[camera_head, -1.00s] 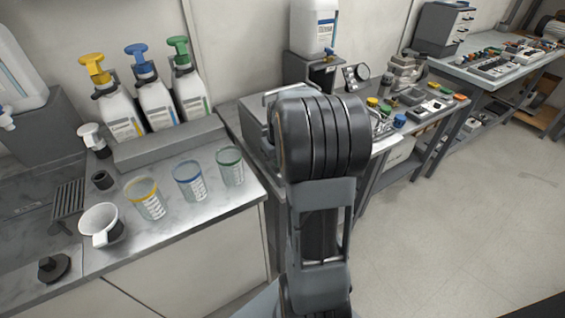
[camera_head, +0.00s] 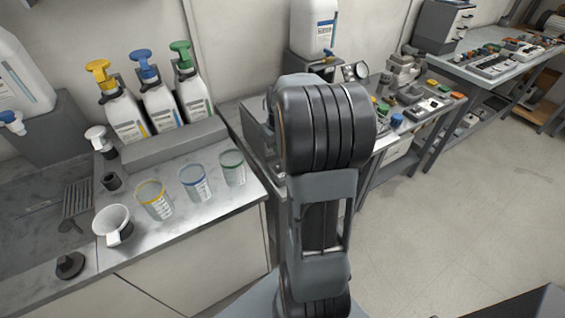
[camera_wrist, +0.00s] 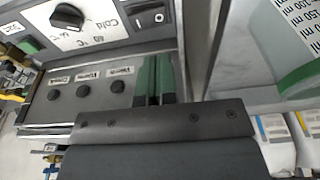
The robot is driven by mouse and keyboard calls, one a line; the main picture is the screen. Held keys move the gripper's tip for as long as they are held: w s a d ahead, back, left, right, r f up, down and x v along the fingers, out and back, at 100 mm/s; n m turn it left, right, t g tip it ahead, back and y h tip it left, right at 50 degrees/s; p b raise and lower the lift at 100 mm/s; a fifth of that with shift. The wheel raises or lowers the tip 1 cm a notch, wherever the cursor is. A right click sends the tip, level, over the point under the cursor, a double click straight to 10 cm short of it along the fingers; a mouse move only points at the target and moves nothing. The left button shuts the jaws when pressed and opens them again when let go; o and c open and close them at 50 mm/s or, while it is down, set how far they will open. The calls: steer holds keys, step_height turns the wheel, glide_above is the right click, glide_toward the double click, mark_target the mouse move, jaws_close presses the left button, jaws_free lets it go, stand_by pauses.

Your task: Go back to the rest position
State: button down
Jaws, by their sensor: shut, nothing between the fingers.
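My gripper (camera_wrist: 157,78) shows in the wrist view as two narrow green fingers side by side, shut with nothing between them. The fingers appear over a grey control panel (camera_wrist: 60,108), which has a black dial (camera_wrist: 67,17), a rocker switch (camera_wrist: 150,17) and black buttons. I cannot tell whether they touch it. In the head view my folded arm stands in the middle and the gripper is hidden behind it.
In the head view, yellow (camera_head: 153,200), blue (camera_head: 194,183) and green (camera_head: 232,168) marked beakers and a white cup (camera_head: 113,226) stand on the left counter (camera_head: 218,203). Pump bottles (camera_head: 124,117) stand behind. A cluttered workbench (camera_head: 440,112) is at right; the floor (camera_head: 470,230) there is clear.

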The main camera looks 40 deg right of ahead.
stand_by(0.4)
steer(key=s+a+m, duration=0.1)
steer(key=s+f, duration=0.1)
steer(key=shift+s+a+f+m+g, duration=0.15)
steer(key=shift+s+a+m+g, duration=0.15)
steer(key=shift+a+m+g, duration=0.1)
steer(key=s+a+r+n+t+p, duration=0.1)
steer(key=s+a+r, duration=0.3)
steer(key=a, duration=0.5)
steer(key=s+a+r+n+t+p, duration=0.1)
steer(key=s+a+r+n+p, duration=0.1)
steer(key=s+a+r, duration=0.3)
steer(key=a, duration=0.4)
steer(key=shift+s+a+r+n+t, duration=0.15)
steer(key=shift+s+a+n+t, duration=0.15)
steer(key=shift+a, duration=0.1)
steer(key=shift+d, duration=0.15)
